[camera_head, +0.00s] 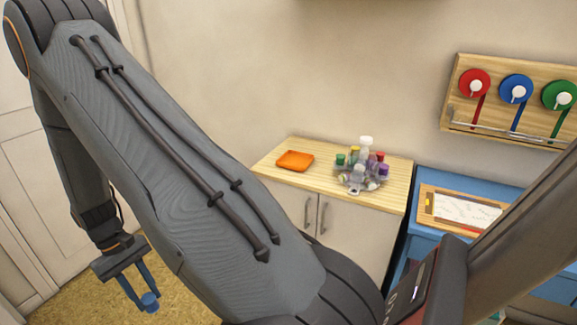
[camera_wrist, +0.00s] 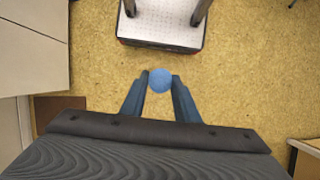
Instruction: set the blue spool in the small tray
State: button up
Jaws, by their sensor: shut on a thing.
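The blue spool (camera_head: 150,302) is held between the fingertips of my gripper (camera_head: 145,296), low at the left in the head view, over the floor. In the wrist view the spool (camera_wrist: 160,80) shows as a round blue face between the two blue fingers of my gripper (camera_wrist: 160,77), which hide its sides. The small tray (camera_head: 295,160) is orange, shallow and empty. It lies on the left part of the wooden cabinet top, well to the right of my gripper and apart from it.
On the cabinet top (camera_head: 285,145), a cluster of small bottles (camera_head: 360,170) stands right of the tray. A blue table (camera_head: 430,180) bears a framed sheet (camera_head: 465,210). A wall rack (camera_head: 465,65) holds red, blue and green discs.

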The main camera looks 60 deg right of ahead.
aim_at(296, 162)
jog(key=z, duration=1.1)
